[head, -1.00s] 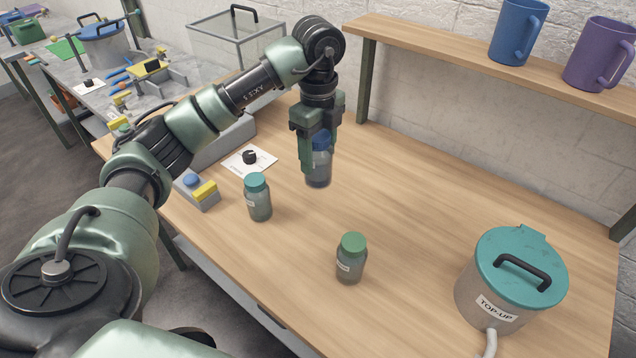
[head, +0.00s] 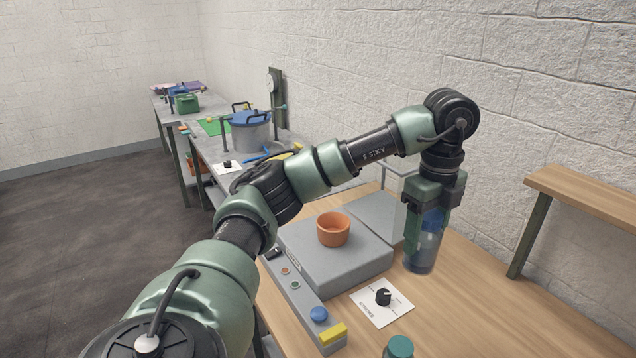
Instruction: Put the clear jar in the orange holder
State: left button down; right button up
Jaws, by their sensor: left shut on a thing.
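The clear jar (head: 420,258) has a blue cap and hangs upright in my left gripper (head: 428,228), which is shut on it. The jar appears to be held above the wooden table. The orange holder (head: 333,230) is a round open cup on top of a grey box-shaped unit, to the left of the jar. It looks empty, though its bottom is partly hidden. My right gripper is not in view.
The grey unit (head: 350,266) has a front panel with a blue button (head: 319,314) and a yellow block (head: 333,334). A black knob (head: 383,297) sits on a white card. A green-capped jar (head: 398,347) shows at the bottom edge. A wooden shelf (head: 590,195) is at right.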

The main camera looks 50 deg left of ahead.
aim_at(333, 236)
jog(key=j, duration=0.8)
jog(key=i+j, duration=0.15)
jog(key=j, duration=0.65)
